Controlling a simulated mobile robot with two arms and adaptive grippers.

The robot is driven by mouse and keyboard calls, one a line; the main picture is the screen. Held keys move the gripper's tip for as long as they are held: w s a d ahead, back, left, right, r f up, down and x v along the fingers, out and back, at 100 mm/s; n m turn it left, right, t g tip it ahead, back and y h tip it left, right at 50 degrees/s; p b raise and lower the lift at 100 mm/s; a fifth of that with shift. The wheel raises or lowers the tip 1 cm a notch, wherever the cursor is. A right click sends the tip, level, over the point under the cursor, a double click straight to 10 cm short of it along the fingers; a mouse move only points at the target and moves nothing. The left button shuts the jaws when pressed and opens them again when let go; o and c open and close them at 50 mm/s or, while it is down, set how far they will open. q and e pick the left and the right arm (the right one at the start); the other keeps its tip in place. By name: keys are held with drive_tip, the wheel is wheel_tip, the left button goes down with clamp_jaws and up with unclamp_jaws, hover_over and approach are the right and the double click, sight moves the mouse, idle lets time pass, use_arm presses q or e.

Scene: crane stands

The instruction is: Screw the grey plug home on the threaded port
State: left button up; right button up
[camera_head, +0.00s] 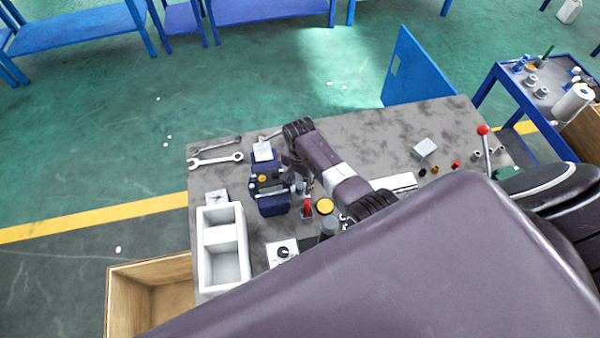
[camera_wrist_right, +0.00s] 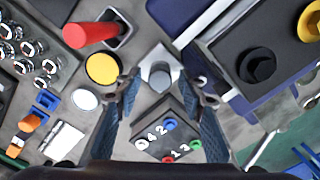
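My right gripper (camera_wrist_right: 158,88) points down over the bench, its two blue-grey fingers apart. Between and beyond them is a grey round-ended piece (camera_wrist_right: 160,78) on a pale metal bracket; it looks like the grey plug, with no clear finger contact. A dark box with a round black opening (camera_wrist_right: 257,66) and a yellow knob (camera_wrist_right: 310,24) lies to the right in the wrist view; I cannot tell if that opening is the threaded port. In the head view the right gripper (camera_head: 302,182) is beside the blue block (camera_head: 272,204), partly hidden by my arm. My left gripper is not in view.
A dark block with numbered coloured buttons (camera_wrist_right: 166,141) lies below the fingers in the wrist view. A red handle (camera_wrist_right: 90,33) and yellow disc (camera_wrist_right: 102,69) stand nearby. A white tray (camera_head: 243,243) and wrenches (camera_head: 215,160) are at the bench's left. The rear middle is clear.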

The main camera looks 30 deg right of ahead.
drive_tip(key=n, duration=0.4)
drive_tip(key=shift+n, duration=0.3)
drive_tip(key=n, duration=0.5)
drive_tip(key=shift+c, duration=0.5)
clamp_jaws()
drive_tip(key=m, duration=0.4)
drive_tip(key=shift+m, duration=0.6)
